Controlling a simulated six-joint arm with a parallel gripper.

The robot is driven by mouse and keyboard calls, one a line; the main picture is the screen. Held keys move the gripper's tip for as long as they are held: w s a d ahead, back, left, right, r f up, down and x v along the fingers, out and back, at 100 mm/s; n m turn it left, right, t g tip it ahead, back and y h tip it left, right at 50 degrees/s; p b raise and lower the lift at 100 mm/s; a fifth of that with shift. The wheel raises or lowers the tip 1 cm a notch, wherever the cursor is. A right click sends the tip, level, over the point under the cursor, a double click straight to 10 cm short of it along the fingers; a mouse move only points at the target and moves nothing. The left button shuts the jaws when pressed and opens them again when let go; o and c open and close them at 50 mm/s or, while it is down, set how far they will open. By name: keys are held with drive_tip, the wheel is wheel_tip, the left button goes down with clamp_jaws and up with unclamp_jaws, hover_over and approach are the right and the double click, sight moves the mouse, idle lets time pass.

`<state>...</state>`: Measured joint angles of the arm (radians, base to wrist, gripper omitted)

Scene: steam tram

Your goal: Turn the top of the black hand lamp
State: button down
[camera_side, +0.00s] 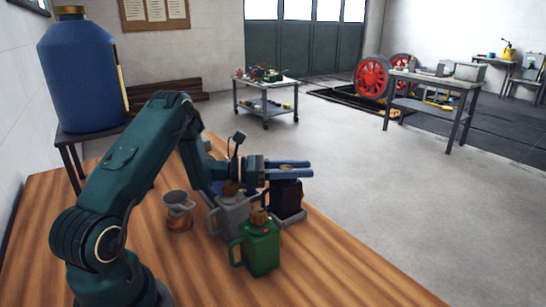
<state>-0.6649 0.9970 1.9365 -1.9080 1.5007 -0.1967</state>
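The black hand lamp (289,201) stands on the wooden table near its far right edge. My gripper (300,168) is level, with its two blue fingers pointing right over the lamp's top. The fingers lie a little apart. They hide the lamp's top, so I cannot tell whether they touch or grip it. A green hand lamp (262,250) with a handle stands in front of it. A grey hand lamp (232,218) stands to the left, and a bluish one (212,197) is partly hidden behind my arm.
A small metal cup-like piece (179,208) stands on the table (330,270) left of the lamps. The table's front right is clear. A big blue bottle (82,75) stands on a side table at the left. A trolley (265,100) and workbench (432,85) stand farther off.

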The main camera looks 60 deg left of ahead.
drive_tip(key=shift+s+d+m+g+h, duration=0.15)
drive_tip(key=shift+m+g+h, duration=0.6)
drive_tip(key=shift+h, duration=0.25)
drive_tip(key=c, duration=0.5)
unclamp_jaws()
drive_tip(key=shift+v, duration=2.6)
drive_tip(key=shift+d, duration=0.1)
